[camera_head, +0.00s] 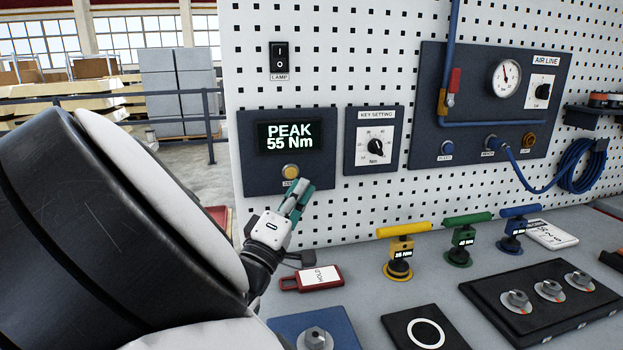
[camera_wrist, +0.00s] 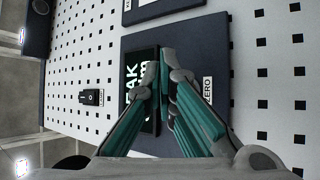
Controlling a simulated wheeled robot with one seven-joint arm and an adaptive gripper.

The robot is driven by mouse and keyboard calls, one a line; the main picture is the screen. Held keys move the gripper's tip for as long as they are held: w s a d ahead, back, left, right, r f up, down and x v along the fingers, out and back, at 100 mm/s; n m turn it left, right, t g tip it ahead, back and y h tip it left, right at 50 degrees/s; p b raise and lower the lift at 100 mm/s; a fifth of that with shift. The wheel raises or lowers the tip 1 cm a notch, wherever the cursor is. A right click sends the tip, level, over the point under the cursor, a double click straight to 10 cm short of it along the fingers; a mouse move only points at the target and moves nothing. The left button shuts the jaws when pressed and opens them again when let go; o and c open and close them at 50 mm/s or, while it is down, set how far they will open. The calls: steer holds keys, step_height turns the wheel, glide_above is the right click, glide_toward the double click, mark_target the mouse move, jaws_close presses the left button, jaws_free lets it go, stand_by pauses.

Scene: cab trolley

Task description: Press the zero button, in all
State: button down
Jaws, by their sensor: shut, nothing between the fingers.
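The zero button (camera_head: 291,171) is a round yellow button low on a dark panel (camera_head: 258,178), under a display (camera_head: 289,137) that reads "PEAK 55 Nm". A small label sits just under the button, partly covered by my gripper. My gripper (camera_head: 302,184) has teal fingers, shut and empty, with the tips just below and right of the button in the head view. I cannot tell whether they touch the panel. In the wrist view my fingers (camera_wrist: 166,56) cover the button and part of the display (camera_wrist: 149,112); the "ZERO" label (camera_wrist: 208,90) shows beside them.
A key setting dial panel (camera_head: 374,140) is right of the display panel, and a lamp switch (camera_head: 282,56) is above. An air line panel (camera_head: 488,100) is farther right.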

steer(key=shift+w+a+b, duration=0.25)
steer(key=shift+w, duration=0.55)
steer(key=shift+w+a+b, duration=0.2)
steer(key=shift+w, duration=0.55)
steer(key=shift+w, duration=0.1)
steer(key=shift+w+a, duration=0.1)
steer(key=shift+w, duration=0.2)
steer(key=shift+w+a+b, duration=0.15)
steer(key=shift+w+b, duration=0.2)
steer(key=shift+w, duration=0.1)
stand_by(1.1)
steer(key=shift+s, duration=0.1)
steer(key=shift+s+d+p, duration=0.25)
steer(key=shift+s+p, duration=0.1)
steer(key=shift+s, duration=0.45)
steer(key=s+p, duration=0.1)
steer(key=s, duration=0.1)
steer(key=s+d+p, duration=0.1)
steer(key=s, duration=0.1)
steer(key=shift+s+d, duration=0.2)
steer(key=shift+s, duration=0.2)
